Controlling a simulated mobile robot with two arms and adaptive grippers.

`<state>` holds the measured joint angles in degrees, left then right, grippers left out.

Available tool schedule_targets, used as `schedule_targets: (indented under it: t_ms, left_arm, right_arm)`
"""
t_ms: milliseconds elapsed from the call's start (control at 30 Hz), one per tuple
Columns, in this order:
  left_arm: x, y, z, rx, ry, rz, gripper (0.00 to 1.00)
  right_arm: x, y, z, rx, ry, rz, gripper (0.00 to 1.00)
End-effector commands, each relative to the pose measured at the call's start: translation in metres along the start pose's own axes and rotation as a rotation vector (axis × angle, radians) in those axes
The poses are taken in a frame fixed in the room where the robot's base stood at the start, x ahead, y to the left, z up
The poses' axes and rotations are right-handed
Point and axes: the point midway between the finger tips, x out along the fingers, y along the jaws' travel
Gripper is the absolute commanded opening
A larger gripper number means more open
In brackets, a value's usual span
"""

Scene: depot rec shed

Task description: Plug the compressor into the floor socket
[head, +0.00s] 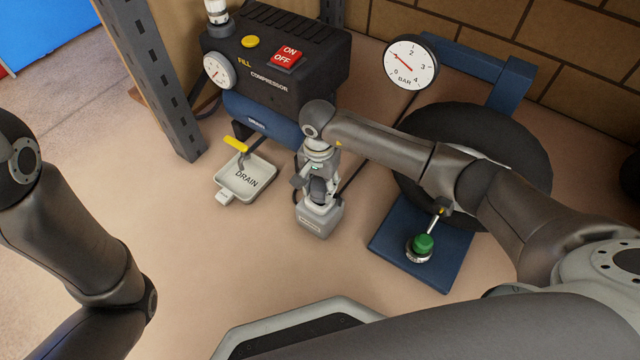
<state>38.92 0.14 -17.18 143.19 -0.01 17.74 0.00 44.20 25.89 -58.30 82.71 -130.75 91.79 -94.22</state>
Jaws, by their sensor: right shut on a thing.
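The black and blue compressor (275,85) stands at the back, with a red ON/OFF switch (286,56) and a yellow FILL button (250,41). The grey floor socket box (320,221) stands on the floor in front of it. My right gripper (317,189) points down at the top of the socket box and is shut on a small dark thing, which looks like the plug (318,187). The fingers hide most of the plug, so I cannot tell whether it is seated. My left gripper is out of view; only its arm shows.
A DRAIN tray (246,181) lies left of the socket below a yellow-handled valve (236,143). Right are a tyre (470,150), a BAR gauge (410,62) and a blue plate (400,240) with a green-capped part (423,244). A metal post (165,80) stands left. Front floor is clear.

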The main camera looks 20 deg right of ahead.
Motion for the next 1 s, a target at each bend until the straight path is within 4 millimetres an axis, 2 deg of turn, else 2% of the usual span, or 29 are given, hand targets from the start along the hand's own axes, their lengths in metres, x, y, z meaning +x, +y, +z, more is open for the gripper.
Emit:
schedule_targets:
  t_ms: [167,200,367,767,867,1000]
  left_arm:
    - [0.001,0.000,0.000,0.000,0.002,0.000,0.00]
    - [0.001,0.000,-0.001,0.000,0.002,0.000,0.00]
    - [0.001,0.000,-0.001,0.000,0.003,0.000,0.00]
    - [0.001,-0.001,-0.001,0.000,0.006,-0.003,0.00]
    - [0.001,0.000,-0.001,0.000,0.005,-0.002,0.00]
    - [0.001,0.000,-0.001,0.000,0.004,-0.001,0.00]
  right_arm:
    - [-0.001,-0.001,-0.001,0.000,0.001,-0.002,0.17]
    - [-0.001,-0.001,-0.001,0.000,0.001,-0.002,0.44]
    - [-0.001,0.000,-0.001,0.000,0.001,-0.001,0.65]
    - [-0.005,0.000,-0.001,0.000,0.002,-0.001,0.66]
    - [-0.019,-0.001,-0.002,0.000,0.005,-0.003,0.66]
    - [-0.048,-0.001,-0.002,-0.001,0.006,-0.004,0.66]
